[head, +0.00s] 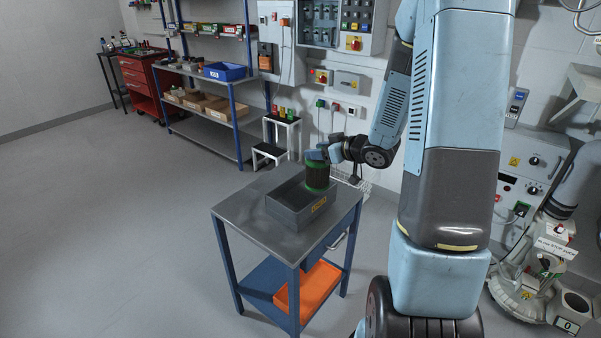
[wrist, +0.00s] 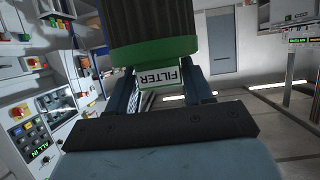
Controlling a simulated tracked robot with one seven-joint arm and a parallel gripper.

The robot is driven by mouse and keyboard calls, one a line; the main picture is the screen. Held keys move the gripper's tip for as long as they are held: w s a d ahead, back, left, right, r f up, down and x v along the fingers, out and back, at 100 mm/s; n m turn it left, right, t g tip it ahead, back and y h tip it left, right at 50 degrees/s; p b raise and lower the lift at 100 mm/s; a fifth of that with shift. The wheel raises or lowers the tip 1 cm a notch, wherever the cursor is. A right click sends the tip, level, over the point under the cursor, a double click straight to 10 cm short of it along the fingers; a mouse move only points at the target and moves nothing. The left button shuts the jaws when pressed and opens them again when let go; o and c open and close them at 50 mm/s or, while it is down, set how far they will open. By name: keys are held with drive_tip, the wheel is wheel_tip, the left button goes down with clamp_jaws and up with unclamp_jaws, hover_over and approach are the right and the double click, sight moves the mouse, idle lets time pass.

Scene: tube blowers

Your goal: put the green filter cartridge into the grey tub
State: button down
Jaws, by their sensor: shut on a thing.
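The green filter cartridge (head: 317,177) has green end caps and a dark ribbed middle. In the head view it is upright, over the right part of the grey tub (head: 288,219). Its lower end is near or below the tub's rim; I cannot tell whether it touches the tub floor. My gripper (head: 318,153) is shut on the top of the cartridge. In the wrist view the cartridge (wrist: 155,45) fills the upper middle, with a white FILTER label between the fingers. The tub does not show in the wrist view.
The tub stands on a grey-topped blue table (head: 238,207), whose left part is bare. An orange bin (head: 308,290) sits on its lower shelf. A step stool (head: 270,152) and shelving (head: 215,118) stand behind. The floor at left is clear.

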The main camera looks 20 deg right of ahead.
drive_tip(key=w+a+f, duration=0.3)
drive_tip(key=w+f, duration=0.3)
drive_tip(key=f, duration=0.4)
drive_tip(key=shift+a, duration=0.15)
drive_tip(key=shift+w, duration=0.1)
drive_tip(key=shift+c, duration=2.3)
unclamp_jaws()
drive_tip(key=shift+r, duration=0.1)
